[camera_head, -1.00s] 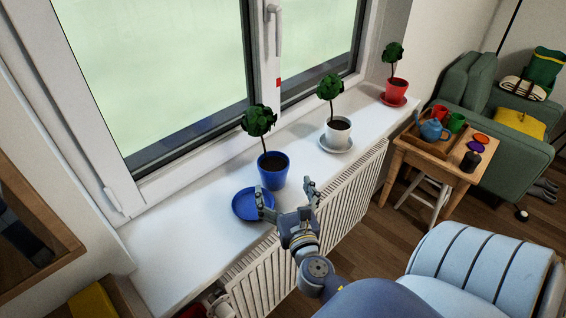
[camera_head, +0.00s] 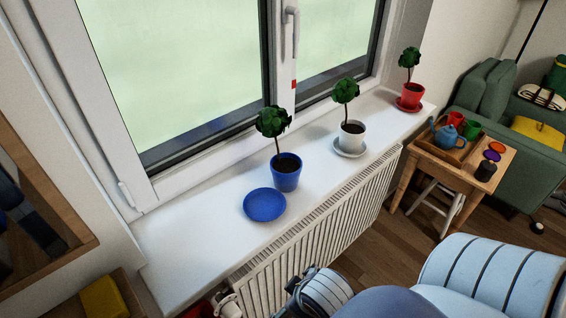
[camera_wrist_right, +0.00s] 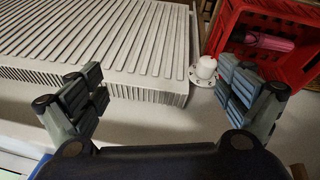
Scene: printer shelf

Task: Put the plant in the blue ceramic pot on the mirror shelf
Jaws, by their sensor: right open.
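The plant in the blue ceramic pot (camera_head: 286,178) stands upright on the white windowsill, with a round green crown on a thin stem. A blue saucer (camera_head: 264,205) lies beside it on the left, empty. A wood-framed panel, perhaps the mirror (camera_head: 40,215), is at the left edge, with a wooden shelf (camera_head: 133,297) at its foot, partly cut off. My right gripper (camera_wrist_right: 165,98) is open and empty in the right wrist view, pointing at the radiator and a red crate. In the head view my right arm is low at the bottom edge, away from the pot. My left gripper is not seen.
A white-potted plant (camera_head: 351,135) and a red-potted plant (camera_head: 410,98) stand farther right on the sill. A ribbed radiator (camera_head: 330,225) is below the sill. A yellow object (camera_head: 102,298) occupies part of the shelf. The red crate (camera_wrist_right: 226,30) is near the radiator.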

